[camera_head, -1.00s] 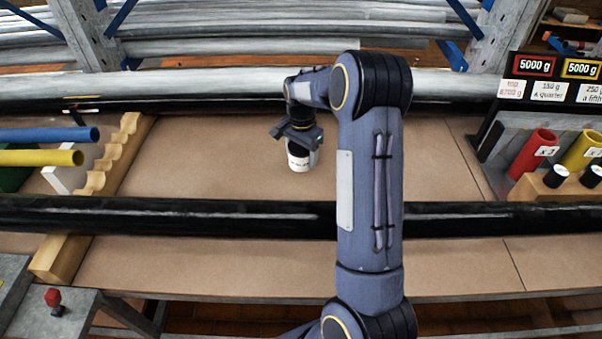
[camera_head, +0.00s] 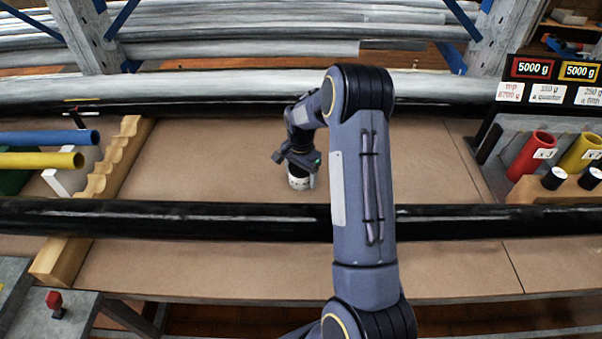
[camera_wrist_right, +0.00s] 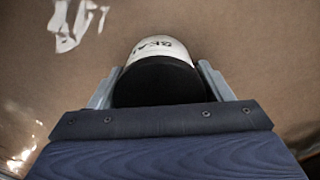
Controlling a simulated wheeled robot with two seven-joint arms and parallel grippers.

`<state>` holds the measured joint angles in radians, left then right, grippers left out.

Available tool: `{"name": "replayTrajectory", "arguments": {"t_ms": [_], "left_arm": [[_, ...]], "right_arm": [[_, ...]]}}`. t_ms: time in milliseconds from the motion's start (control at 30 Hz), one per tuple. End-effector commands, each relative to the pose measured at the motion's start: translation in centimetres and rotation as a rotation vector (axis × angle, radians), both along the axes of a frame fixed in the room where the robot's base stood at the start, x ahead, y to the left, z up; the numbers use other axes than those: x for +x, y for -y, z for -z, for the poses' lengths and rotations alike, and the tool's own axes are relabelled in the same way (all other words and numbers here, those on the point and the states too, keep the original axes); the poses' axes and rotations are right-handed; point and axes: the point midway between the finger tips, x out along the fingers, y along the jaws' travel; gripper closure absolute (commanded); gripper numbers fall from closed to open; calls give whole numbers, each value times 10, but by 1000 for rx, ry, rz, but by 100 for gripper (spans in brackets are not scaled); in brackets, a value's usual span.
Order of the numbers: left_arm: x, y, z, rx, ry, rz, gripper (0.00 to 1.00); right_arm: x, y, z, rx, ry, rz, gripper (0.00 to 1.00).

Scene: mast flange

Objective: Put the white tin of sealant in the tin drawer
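The white tin (camera_head: 300,183) is beyond the long black pipe, over the brown board, in the head view. In the right wrist view the tin (camera_wrist_right: 160,46) shows a black top and dark lettering, partly cut off. My right gripper (camera_head: 301,170) has its fingers on both sides of the tin, and in the right wrist view the gripper (camera_wrist_right: 160,82) is closed around it. I cannot tell how high the tin is above the board. My left gripper is not in view. I see no drawer that I can make out as the tin drawer.
The black pipe (camera_head: 180,217) runs across the whole front, between me and the tin. A notched wooden rack (camera_head: 112,160) stands at left beside blue and yellow tubes. Red and yellow cylinders (camera_head: 533,155) stand at right under a sign board. The board around the tin is clear.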

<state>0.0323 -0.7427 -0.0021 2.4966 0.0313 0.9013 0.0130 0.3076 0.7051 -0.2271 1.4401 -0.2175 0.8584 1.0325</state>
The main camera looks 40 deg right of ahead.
Motion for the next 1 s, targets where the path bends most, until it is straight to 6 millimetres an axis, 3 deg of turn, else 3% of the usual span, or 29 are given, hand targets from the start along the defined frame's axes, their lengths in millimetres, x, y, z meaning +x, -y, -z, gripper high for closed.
{"name": "replayTrajectory", "arguments": {"t_ms": [100, 467, 1000], "left_arm": [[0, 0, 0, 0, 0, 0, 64], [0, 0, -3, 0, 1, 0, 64], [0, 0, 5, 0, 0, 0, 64]], "right_arm": [[0, 0, 0, 0, 0, 0, 15], [0, 0, -7, -1, 1, 0, 15], [1, 0, -108, -1, 2, 0, 15]]}}
